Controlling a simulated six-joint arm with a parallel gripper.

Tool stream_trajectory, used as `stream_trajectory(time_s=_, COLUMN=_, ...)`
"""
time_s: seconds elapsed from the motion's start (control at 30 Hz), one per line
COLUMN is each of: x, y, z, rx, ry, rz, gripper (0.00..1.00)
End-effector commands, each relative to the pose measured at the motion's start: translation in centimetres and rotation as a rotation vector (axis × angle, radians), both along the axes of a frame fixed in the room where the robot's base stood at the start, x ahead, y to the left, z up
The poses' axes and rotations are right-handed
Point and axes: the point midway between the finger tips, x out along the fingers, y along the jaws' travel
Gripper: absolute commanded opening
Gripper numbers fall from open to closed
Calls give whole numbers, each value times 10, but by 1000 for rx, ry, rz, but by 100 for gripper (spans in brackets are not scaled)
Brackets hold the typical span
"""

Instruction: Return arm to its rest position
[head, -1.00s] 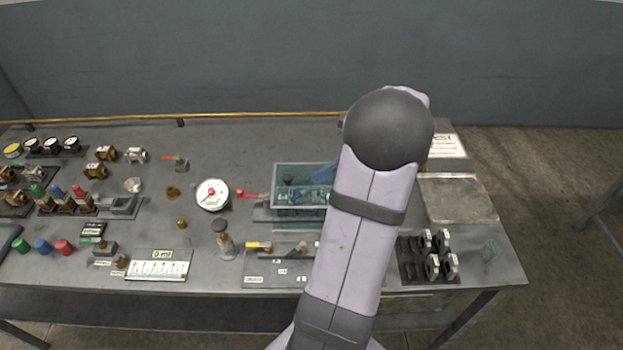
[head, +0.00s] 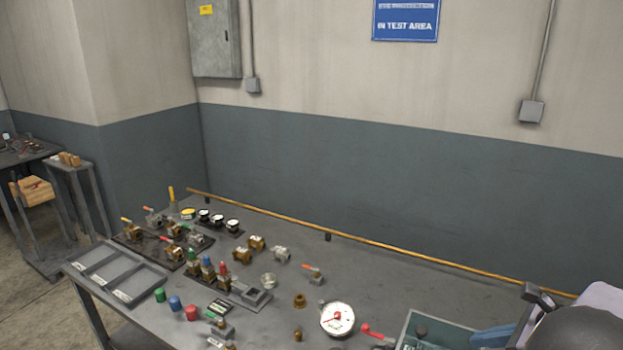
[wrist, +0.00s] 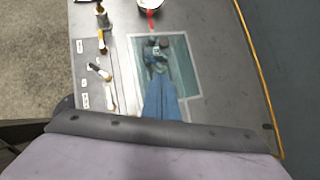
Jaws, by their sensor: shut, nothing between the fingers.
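My gripper (wrist: 160,80) shows in the wrist view as two blue fingers pressed together, with nothing held between them. It is over the teal-walled tray (wrist: 190,85); its height above the tray is hard to tell. A dark grey fitting (wrist: 157,52) lies in the tray just beyond the fingertips. In the head view the tray (head: 408,330) is cut off by the bottom edge. Part of my blue gripper (head: 492,339) shows beside it, with its tips out of sight, and my arm's dark joint fills the bottom right corner.
A round white gauge (head: 337,318) and a red-handled valve (head: 374,333) lie left of the tray. Several valves, gauges and coloured caps stand further left, near an empty grey compartment tray (head: 115,272). A yellow pipe (head: 400,247) runs along the bench's back edge.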

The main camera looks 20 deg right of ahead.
Motion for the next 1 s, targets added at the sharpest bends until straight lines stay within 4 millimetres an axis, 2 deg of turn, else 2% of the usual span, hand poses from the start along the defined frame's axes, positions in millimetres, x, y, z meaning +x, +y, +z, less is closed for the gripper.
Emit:
stream_trajectory(time_s=0.1, x=-10, y=-12, z=-11, rx=-176, ry=21, rz=154, gripper=0)
stream_trajectory(time_s=0.17, x=-21, y=-12, z=-25, rx=-254, ry=55, rz=252, gripper=0)
stream_trajectory(time_s=0.3, x=-53, y=0, z=-62, rx=-372, ry=141, rz=487, gripper=0)
stream_trajectory(time_s=0.47, x=-93, y=24, z=-96, rx=-450, ry=224, rz=755, gripper=0)
stream_trajectory(time_s=0.53, x=-105, y=38, z=-105, rx=-479, ry=249, rz=880, gripper=0)
stream_trajectory(time_s=0.67, x=-114, y=73, z=-118, rx=-524, ry=274, rz=1136, gripper=0)
stream_trajectory(time_s=0.87, x=-111, y=126, z=-126, rx=-577, ry=279, rz=1483, gripper=0)
stream_trajectory(time_s=1.0, x=-104, y=169, z=-127, rx=-612, ry=266, rz=1711, gripper=0)
